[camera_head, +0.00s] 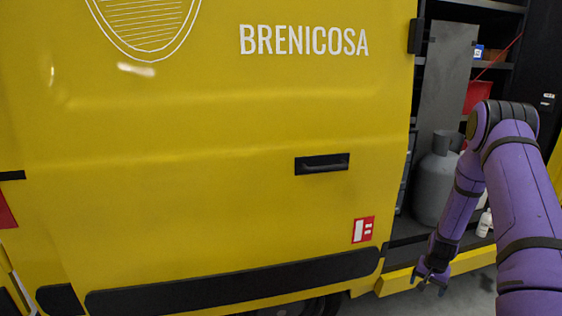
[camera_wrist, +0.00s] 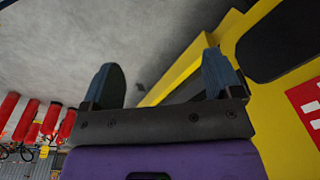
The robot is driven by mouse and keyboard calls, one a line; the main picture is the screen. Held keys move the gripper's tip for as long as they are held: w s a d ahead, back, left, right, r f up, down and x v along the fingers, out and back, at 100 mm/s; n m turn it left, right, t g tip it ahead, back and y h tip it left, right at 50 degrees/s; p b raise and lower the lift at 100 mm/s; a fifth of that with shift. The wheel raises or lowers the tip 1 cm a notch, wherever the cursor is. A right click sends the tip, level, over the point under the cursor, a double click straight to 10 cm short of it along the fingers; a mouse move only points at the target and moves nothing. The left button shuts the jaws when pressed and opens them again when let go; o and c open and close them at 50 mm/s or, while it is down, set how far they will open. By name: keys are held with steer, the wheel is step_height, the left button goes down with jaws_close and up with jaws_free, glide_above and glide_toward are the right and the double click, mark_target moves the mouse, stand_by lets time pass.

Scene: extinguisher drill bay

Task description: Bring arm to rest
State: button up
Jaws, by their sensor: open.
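My purple arm reaches in from the right in the head view, bent at the elbow, its forearm hanging down beside the van's opening. My gripper (camera_head: 431,285) hangs low, close to the yellow sill. In the wrist view my gripper (camera_wrist: 165,85) has its two fingers spread apart with nothing between them. Grey floor shows beyond the left finger, and the van's yellow edge shows behind the right finger.
A yellow van (camera_head: 200,190) fills most of the head view. Its opening at right holds a grey gas cylinder (camera_head: 434,180), a white bottle (camera_head: 484,223) and shelves. Several red extinguishers (camera_wrist: 22,120) stand at the wrist view's left. Grey floor (camera_wrist: 70,40) is clear.

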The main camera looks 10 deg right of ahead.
steer(key=w+a+r+n+t, duration=0.15)
steer(key=a+r, duration=0.35)
steer(key=r, duration=0.8)
steer(key=a+r+n, duration=0.2)
steer(key=a+r, duration=0.3)
steer(key=r, duration=0.9)
steer(key=s+a+r+n+t, duration=0.1)
steer(key=s+a+r, duration=0.35)
steer(key=r, duration=0.25)
steer(key=s+a+r+n, duration=0.1)
steer(key=s+a+r, duration=0.2)
steer(key=a+r, duration=0.3)
steer(key=s+a+r+n, duration=0.1)
steer(key=s+a+r, duration=0.2)
steer(key=s, duration=0.4)
steer(key=s+a+r+n+t, duration=0.1)
steer(key=s+a+r, duration=0.1)
steer(key=s+r, duration=0.2)
steer(key=s+a+r+n, duration=0.1)
steer(key=s+a+r, duration=0.2)
steer(key=s, duration=0.8)
steer(key=shift+a+r+n+t, duration=0.3)
steer(key=shift+r+n+t, duration=0.05)
steer(key=shift+r, duration=0.25)
